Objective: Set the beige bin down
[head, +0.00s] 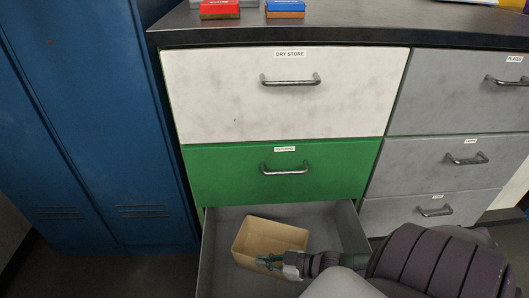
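The beige bin (262,229) is an open, empty-looking box inside the pulled-out bottom drawer (219,245), under the green drawer front. Whether its base rests on the drawer floor cannot be told. My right gripper (268,262) comes in from the lower right and overlaps the bin's near right side in the picture. Its small greenish fingers are at the bin's near wall, and whether they pinch it is too small to tell. My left gripper is not in view.
The closed green drawer (330,178) and white "DRY STORE" drawer (230,98) are above. Grey drawers (425,165) stand at right, blue lockers (110,110) at left. A red box (220,8) and a blue box (285,7) sit on the dark countertop (380,25).

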